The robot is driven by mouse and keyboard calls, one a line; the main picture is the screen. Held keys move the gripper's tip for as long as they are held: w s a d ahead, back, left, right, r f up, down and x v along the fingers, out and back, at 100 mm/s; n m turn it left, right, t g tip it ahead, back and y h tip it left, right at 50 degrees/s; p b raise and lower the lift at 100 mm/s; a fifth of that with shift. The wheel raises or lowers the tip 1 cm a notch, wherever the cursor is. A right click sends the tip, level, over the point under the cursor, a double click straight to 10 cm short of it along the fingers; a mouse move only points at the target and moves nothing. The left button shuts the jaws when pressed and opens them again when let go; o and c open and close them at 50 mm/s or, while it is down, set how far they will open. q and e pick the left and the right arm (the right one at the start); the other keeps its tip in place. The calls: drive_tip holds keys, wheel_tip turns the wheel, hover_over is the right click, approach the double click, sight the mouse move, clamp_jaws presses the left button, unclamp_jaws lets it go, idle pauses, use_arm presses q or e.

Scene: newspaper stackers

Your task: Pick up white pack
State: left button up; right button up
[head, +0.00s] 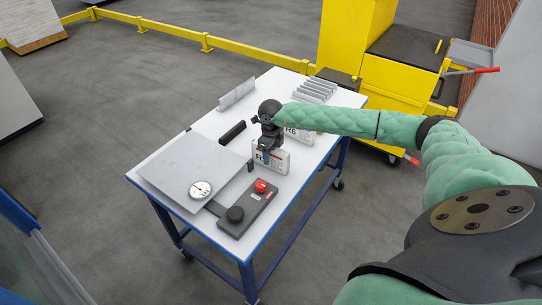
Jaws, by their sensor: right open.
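A white pack (272,160) with dark lettering and a red mark stands on the table (180,146), near its middle. A second white pack (303,136), marked R6, stands behind it and to the right, partly hidden by my right arm. My right gripper (261,158) points down at the nearer white pack, open, and covers part of its lettering. I cannot tell whether the fingers touch the pack. My left gripper is not in view.
A grey plate with a round dial (200,190) lies front left. A dark control box with a red button (261,186) sits at the front. A black bar (232,133), a grey rack (237,95) and a slotted rack (314,90) stand farther back. A yellow cart (392,80) is beyond.

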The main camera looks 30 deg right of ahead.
clamp_jaws()
idle(0.3)
drive_tip(key=shift+r, duration=0.25)
wheel_tip(320, 180, up, 4)
drive_tip(key=shift+p, duration=0.55)
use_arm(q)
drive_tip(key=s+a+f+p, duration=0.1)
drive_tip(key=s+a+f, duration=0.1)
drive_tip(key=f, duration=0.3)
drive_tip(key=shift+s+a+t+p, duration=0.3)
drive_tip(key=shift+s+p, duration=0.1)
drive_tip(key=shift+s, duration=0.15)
use_arm(e)
drive_tip(key=s+a+r, duration=0.1)
drive_tip(key=s+r, duration=0.5)
drive_tip(key=s, duration=0.5)
drive_tip(key=shift+s+a+r, duration=0.3)
